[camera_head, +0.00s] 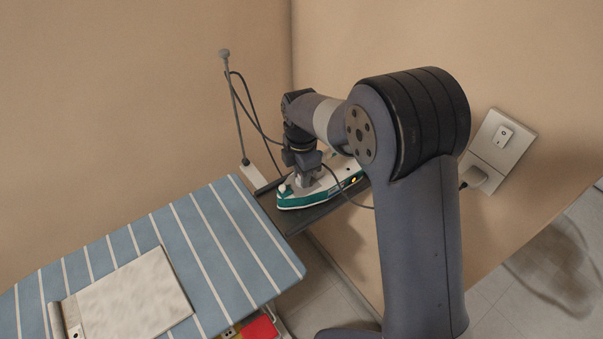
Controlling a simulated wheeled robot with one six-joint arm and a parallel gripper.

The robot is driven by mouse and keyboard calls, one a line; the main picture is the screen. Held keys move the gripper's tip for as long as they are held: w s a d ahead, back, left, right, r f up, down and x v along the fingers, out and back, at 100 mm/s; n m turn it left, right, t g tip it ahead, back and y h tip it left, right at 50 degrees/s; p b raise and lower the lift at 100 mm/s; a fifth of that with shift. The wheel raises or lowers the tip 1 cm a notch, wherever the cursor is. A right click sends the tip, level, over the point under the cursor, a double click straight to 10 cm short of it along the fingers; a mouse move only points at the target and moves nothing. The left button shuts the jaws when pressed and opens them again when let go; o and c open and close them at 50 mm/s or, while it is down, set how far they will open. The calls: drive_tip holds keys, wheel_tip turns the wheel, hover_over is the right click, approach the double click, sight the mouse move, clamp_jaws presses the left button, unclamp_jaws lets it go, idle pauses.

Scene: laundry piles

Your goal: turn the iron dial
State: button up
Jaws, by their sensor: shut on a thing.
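The iron (321,193) is white and teal and rests on a dark tray (305,217) beyond the right end of the ironing board. A small amber light shows near its rear. My gripper (308,180) points down onto the top of the iron and is shut on a part there, which appears to be the dial. The dial itself is hidden behind the gripper and arm, so its setting cannot be seen. Part of the iron's rear is hidden behind my arm.
A blue striped ironing board (222,232) fills the lower left, with a folded pale cloth (132,296) on it. A thin cord holder (238,110) stands by the tray. A wall socket with switch (497,150) holds a plug at right. A red item (259,327) lies below the board.

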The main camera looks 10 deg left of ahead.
drive_tip(key=m, duration=0.4)
drive_tip(key=shift+b, duration=0.3)
drive_tip(key=shift+m, duration=2)
drive_tip(key=o, duration=1)
drive_tip(key=shift+c, duration=0.2)
wheel_tip(320, 180, up, 11)
drive_tip(key=b, duration=0.1)
drive_tip(key=shift+f, duration=0.1)
